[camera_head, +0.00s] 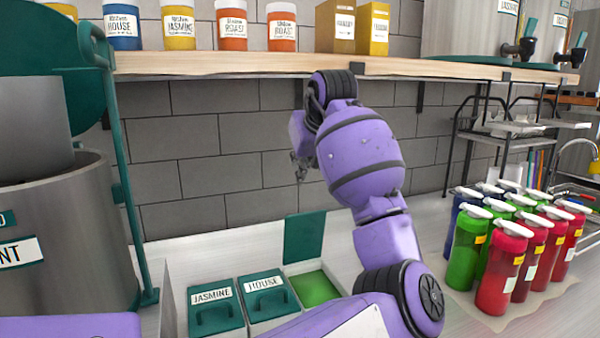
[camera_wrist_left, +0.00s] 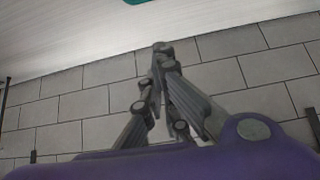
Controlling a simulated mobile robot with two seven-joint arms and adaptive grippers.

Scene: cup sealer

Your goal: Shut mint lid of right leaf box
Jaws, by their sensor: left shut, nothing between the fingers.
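The right leaf box (camera_head: 316,288) holds green leaf and stands open, right of the two boxes labelled JASMINE (camera_head: 216,310) and HOUSE (camera_head: 268,297), which are shut. Its teal lid (camera_head: 304,237) stands upright behind it, against the wall side; no mint label shows on it. My left gripper (camera_head: 301,175) hangs above and apart from that lid, in front of the grey brick wall. In the left wrist view its fingers (camera_wrist_left: 162,50) are together and empty. My arm covers the right front of the open box. My right gripper is not in view.
A wooden shelf (camera_head: 250,65) with several tins runs above my arm. Several red, green and blue bottles (camera_head: 505,270) stand at the right. A large steel container (camera_head: 65,220) stands at the left. The white counter behind the boxes is clear.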

